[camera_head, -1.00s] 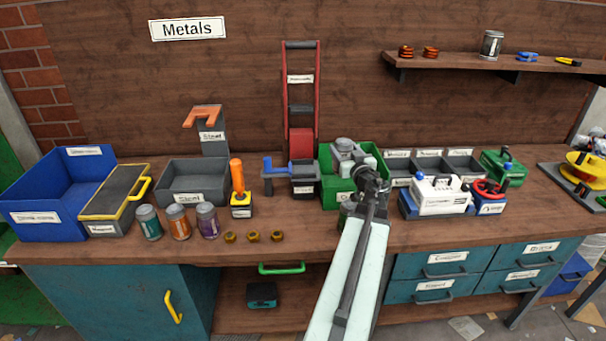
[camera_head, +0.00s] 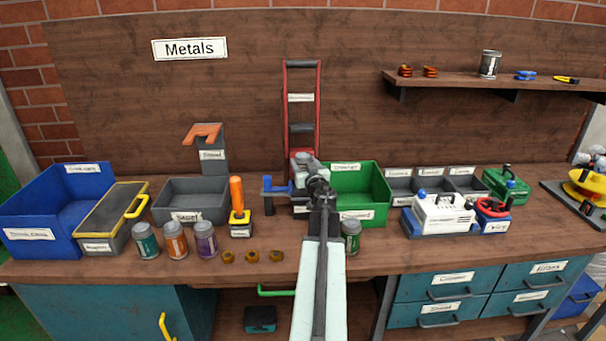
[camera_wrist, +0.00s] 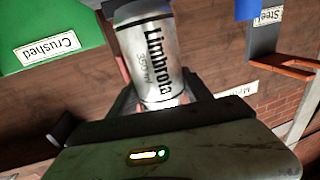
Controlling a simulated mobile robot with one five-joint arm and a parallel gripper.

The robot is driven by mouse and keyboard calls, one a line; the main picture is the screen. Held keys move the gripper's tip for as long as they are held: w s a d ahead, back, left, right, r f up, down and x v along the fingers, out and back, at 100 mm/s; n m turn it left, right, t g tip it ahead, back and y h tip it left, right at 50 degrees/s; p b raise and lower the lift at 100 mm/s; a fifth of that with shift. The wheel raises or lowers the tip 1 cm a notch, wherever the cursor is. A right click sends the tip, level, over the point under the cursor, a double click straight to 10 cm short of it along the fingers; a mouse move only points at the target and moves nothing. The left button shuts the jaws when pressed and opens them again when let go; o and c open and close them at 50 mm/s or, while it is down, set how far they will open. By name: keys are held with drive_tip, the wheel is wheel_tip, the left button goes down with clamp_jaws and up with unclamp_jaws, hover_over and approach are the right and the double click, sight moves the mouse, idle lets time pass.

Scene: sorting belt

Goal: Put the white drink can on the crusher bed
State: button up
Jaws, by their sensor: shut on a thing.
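The white drink can (camera_wrist: 148,50), silvery white with black lettering, is held between the jaws of my gripper (camera_wrist: 160,97). In the head view the can's pale top (camera_head: 303,159) shows above my gripper (camera_head: 312,176), in front of the red upright frame (camera_head: 318,105), which looks like the crusher. The frame stands at the back of the bench, and its label is too small to read. My arm and the can hide the frame's foot, so the bed is not clearly seen. I cannot tell whether the can touches anything beneath.
A green bin (camera_head: 375,208) stands just right of my gripper, with a green-grey can (camera_head: 351,236) before it. A grey box with a blue handle (camera_head: 268,190) is close on the left. Several cans and nuts (camera_head: 252,257) line the front left.

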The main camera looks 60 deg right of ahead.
wheel_tip(320, 180, down, 2)
drive_tip(key=shift+f+b, duration=0.2)
drive_tip(key=shift+b, duration=0.2)
drive_tip(key=shift+r, duration=0.25)
drive_tip(key=shift+f, duration=0.15)
drive_tip(key=o, duration=1.3)
